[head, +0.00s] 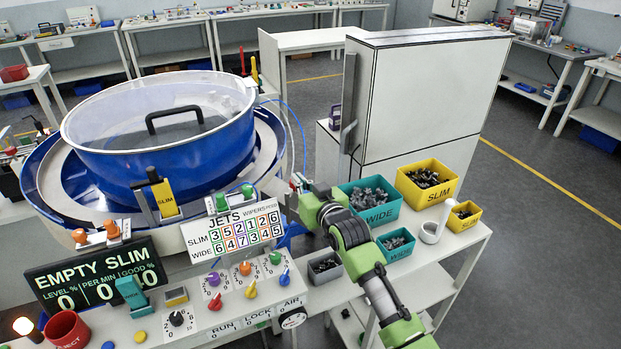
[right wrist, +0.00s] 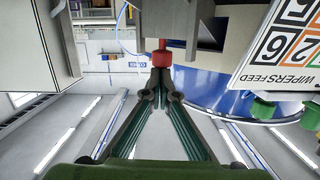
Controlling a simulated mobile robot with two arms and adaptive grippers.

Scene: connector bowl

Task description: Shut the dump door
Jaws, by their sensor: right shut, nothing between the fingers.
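My right gripper (head: 287,197) reaches in from the lower right to the right side of the blue feeder bowl (head: 180,150), beside the jets sign (head: 233,231). In the right wrist view its fingers (right wrist: 161,88) are shut and empty. Their tips are right at a red knob (right wrist: 162,58) under a grey block (right wrist: 185,22); I cannot tell whether they touch it. A small grey fitting (head: 299,182) shows by the gripper in the head view. I cannot make out the dump door for certain or whether it stands open. My left gripper is not in view.
Teal bins (head: 371,221) and yellow bins (head: 427,171) of dark parts stand right of my arm. A tall white cabinet (head: 425,95) stands behind. The control panel (head: 240,300) with coloured knobs, the dark display (head: 88,280) and a red cup (head: 66,328) are in front.

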